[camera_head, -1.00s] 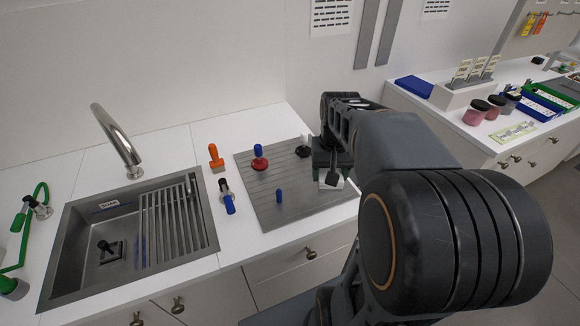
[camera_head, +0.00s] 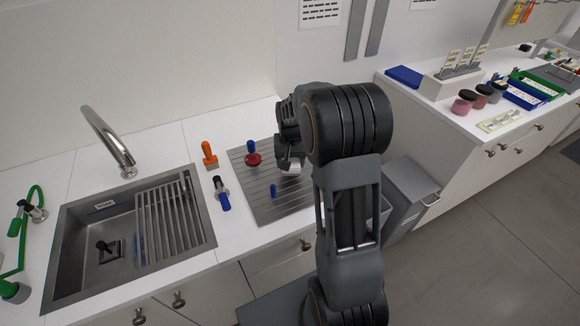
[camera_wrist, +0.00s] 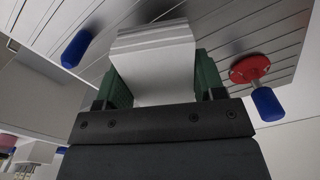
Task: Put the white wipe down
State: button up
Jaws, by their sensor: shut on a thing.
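The white wipe (camera_wrist: 155,62) is a folded white block between the green-padded fingers of my gripper (camera_wrist: 160,85) in the wrist view. My gripper is shut on it. In the head view the wipe (camera_head: 293,169) shows as a small white patch below my gripper (camera_head: 290,160), over the right part of the grey ribbed board (camera_head: 248,183). My arm hides part of the board's right side. I cannot tell whether the wipe touches the board.
A red-based, blue-handled tool (camera_head: 252,158) and a blue peg (camera_head: 273,190) stand on the board. Jars (camera_head: 464,101) stand on the right counter.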

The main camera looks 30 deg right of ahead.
jog(key=shift+w+f, duration=0.2)
jog(key=shift+f, duration=1.6)
jog(key=shift+f, duration=0.1)
jog(key=o, duration=0.9)
jog(key=shift+c, duration=0.2)
notch_tip(320, 180, up, 12)
jog(key=shift+f, duration=0.15)
jog(key=s+a+r+n+t, duration=0.2)
jog(key=s+a, duration=0.3)
jog(key=s, duration=0.4)
jog(key=s+a+r+n+t, duration=0.1)
jog(key=s+a, duration=0.3)
jog(key=s, duration=0.5)
jog(key=shift+s+a+r+n+t, duration=0.15)
jog(key=shift+a+r+n+t, duration=0.25)
jog(key=shift+n+t, duration=0.3)
